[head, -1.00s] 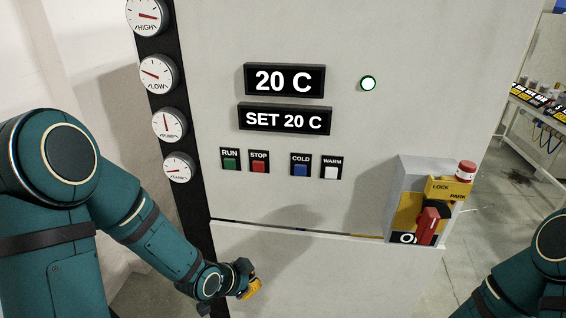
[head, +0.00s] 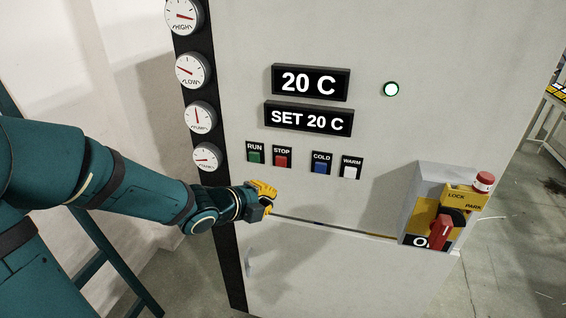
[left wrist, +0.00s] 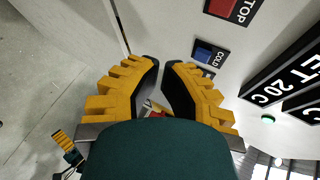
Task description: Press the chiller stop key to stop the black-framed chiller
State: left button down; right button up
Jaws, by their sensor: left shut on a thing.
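The black-edged chiller (head: 365,45) is a pale cabinet with a dark gauge strip on its left. Its red stop key (head: 282,161) sits under a STOP label, right of the green run key (head: 256,158). The red key also shows at the top of the left wrist view (left wrist: 222,6). My left gripper (head: 266,191) is below the run and stop keys, apart from them. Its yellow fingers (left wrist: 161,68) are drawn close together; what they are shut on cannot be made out.
The blue cold key (head: 321,168) and white warm key (head: 349,171) are to the right. Displays read 20 C (head: 311,83) and SET 20 C (head: 308,119). A round green-rimmed lamp (head: 391,89) looks bright. A switch box with red handle (head: 440,232) juts out at lower right.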

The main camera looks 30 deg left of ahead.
pick_arm(q)
jog(key=shift+w, duration=0.15)
jog(key=p, duration=0.2)
send_near(291, 173)
notch_tip(291, 173, down, 2)
jog(key=w+d, duration=0.1)
jog(key=d, duration=0.1)
jog(key=shift+w+a+f, duration=0.1)
jog(key=shift+w+a, duration=0.3)
jog(key=shift+w, duration=0.5)
jog(key=shift+w, duration=0.1)
dwell(0.6)
jog(key=shift+w+a, duration=0.1)
jog(key=shift+w, duration=0.2)
jog(key=shift+w+a, duration=0.1)
jog(key=shift+w, duration=0.25)
dwell(0.7)
jog(key=shift+s, duration=0.1)
jog(key=shift+s+d+b, duration=0.25)
jog(key=shift+s+b, duration=0.3)
jog(key=shift+s, duration=0.15)
